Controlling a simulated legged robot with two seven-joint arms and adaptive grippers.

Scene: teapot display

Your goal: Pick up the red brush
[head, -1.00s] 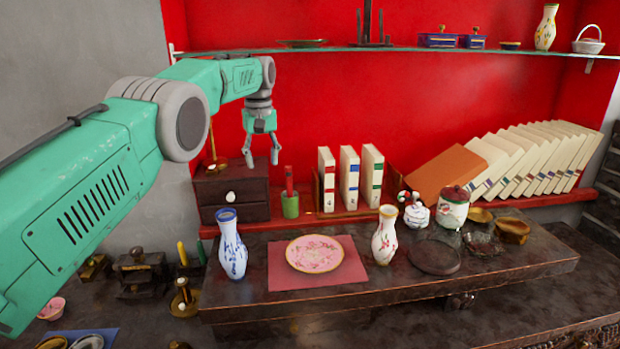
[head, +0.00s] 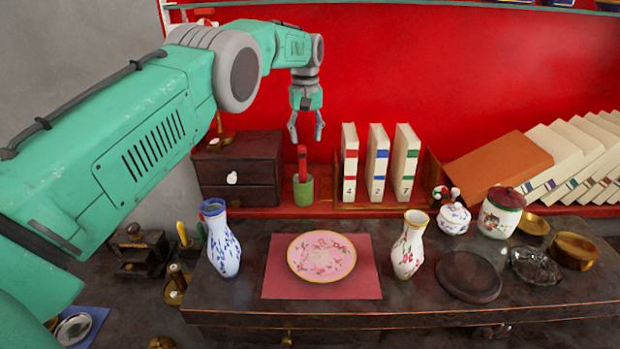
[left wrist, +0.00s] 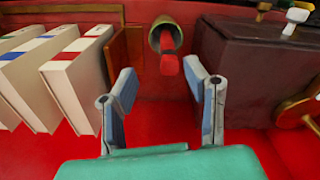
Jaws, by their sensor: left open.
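The red brush (head: 302,160) stands upright in a small green cup (head: 303,192) on the red ledge, between the dark drawer box and the books. My left gripper (head: 306,136) is open and empty, just above the top of the brush, pointing down. In the left wrist view the brush (left wrist: 169,64) shows between and beyond the two open fingers, its end pointing toward the camera, with the cup (left wrist: 165,35) around its base. The fingers look apart from the brush. My right gripper is not in view.
A dark drawer box (head: 238,165) stands left of the cup, and upright books (head: 377,163) stand close on its right. In front, a pink plate (head: 321,257), a blue-white vase (head: 221,240) and a floral vase (head: 409,245) stand on the dark table.

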